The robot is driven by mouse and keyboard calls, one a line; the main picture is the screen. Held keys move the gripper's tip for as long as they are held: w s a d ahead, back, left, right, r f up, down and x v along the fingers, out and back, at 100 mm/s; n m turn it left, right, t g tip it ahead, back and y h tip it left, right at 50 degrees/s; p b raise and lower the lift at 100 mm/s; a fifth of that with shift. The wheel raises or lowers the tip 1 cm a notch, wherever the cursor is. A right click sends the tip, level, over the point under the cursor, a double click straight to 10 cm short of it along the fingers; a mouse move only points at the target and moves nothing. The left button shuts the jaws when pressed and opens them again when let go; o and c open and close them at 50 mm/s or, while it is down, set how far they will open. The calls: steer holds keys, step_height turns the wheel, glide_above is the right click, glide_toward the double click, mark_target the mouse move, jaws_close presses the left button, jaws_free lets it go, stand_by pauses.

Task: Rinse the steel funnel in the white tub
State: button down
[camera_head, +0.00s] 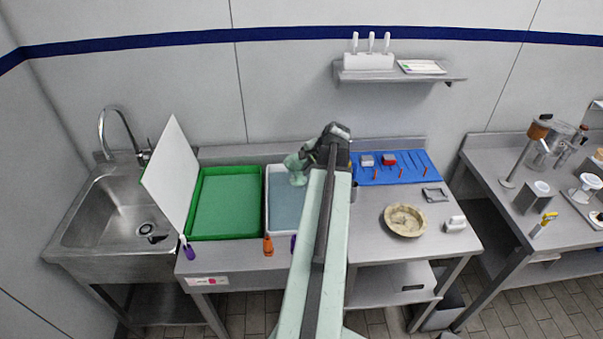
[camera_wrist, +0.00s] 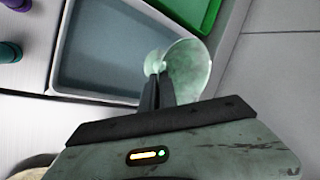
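The white tub (camera_head: 267,205) stands on the steel bench and holds grey-blue water. In the wrist view, its pale rim (camera_wrist: 58,45) runs around the water. The funnel (camera_wrist: 190,66), pale with a greenish sheen, is at my fingertips in the wrist view, in front of the tub's near right corner. My gripper (camera_wrist: 158,88) has its dark fingers close together on the funnel's edge. In the head view, my gripper (camera_head: 298,165) is over the back part of the tub.
A green tray (camera_head: 190,236) with a white board leaning on it is left of the tub, beside the sink (camera_head: 115,215). Orange (camera_head: 268,246) and purple-handled items lie along the front. A blue mat (camera_head: 375,180) with tools and a round bowl (camera_head: 405,220) are on the right.

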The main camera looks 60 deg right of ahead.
steer(key=shift+w+f+b, duration=0.2)
steer(key=shift+f+b, duration=0.25)
steer(key=shift+f, duration=0.75)
steer(key=shift+r+m, duration=0.2)
steer(key=shift+m, duration=0.1)
steer(key=shift+f, duration=0.1)
steer(key=shift+w+a+f+b, duration=0.1)
steer(key=shift+f+b, duration=0.4)
steer(key=shift+f, duration=0.1)
step_height(320, 180, down, 14)
steer(key=b, duration=1.4)
step_height(320, 180, up, 15)
steer(key=p, duration=1.5)
glide_above(300, 182)
steer(key=s+a, duration=0.1)
steer(key=s, duration=0.2)
steer(key=shift+w+f, duration=0.2)
